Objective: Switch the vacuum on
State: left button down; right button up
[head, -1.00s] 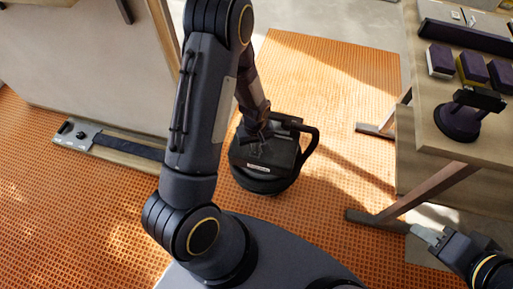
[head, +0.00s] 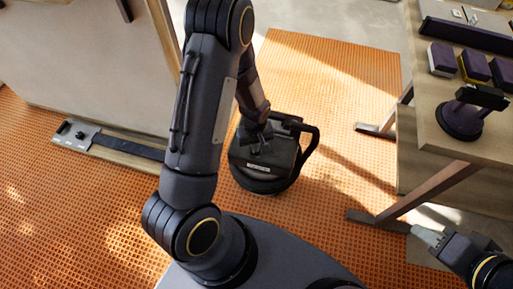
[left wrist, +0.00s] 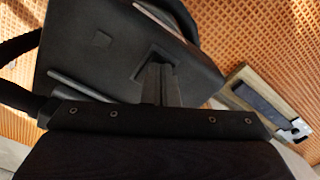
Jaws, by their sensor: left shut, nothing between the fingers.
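The vacuum (head: 262,183) is a dark, round-based machine with a flat black top and a looped black handle or hose at its right. It stands on the orange floor in the head view. My left gripper (head: 258,147) is shut and empty, pointing down at the top. In the left wrist view its fingertips (left wrist: 158,68) are over a dark recessed patch; contact cannot be told. My right gripper (head: 425,235) is at the lower right, away from the vacuum.
A wooden bench (head: 440,150) at the right carries purple-topped blocks and a suction-cup-like tool (head: 462,118). Its legs reach onto the floor. A large panel (head: 80,50) stands at the left, with a long levelling bar (head: 105,143) lying at its foot. Orange floor (head: 320,75) behind the vacuum is clear.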

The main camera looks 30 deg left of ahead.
pick_arm(q)
jog(key=shift+f+b, duration=0.3)
jog(key=shift+f, duration=0.15)
jog(key=shift+r, duration=0.1)
jog(key=shift+r+p, duration=2.75)
jog(key=shift+r, duration=0.75)
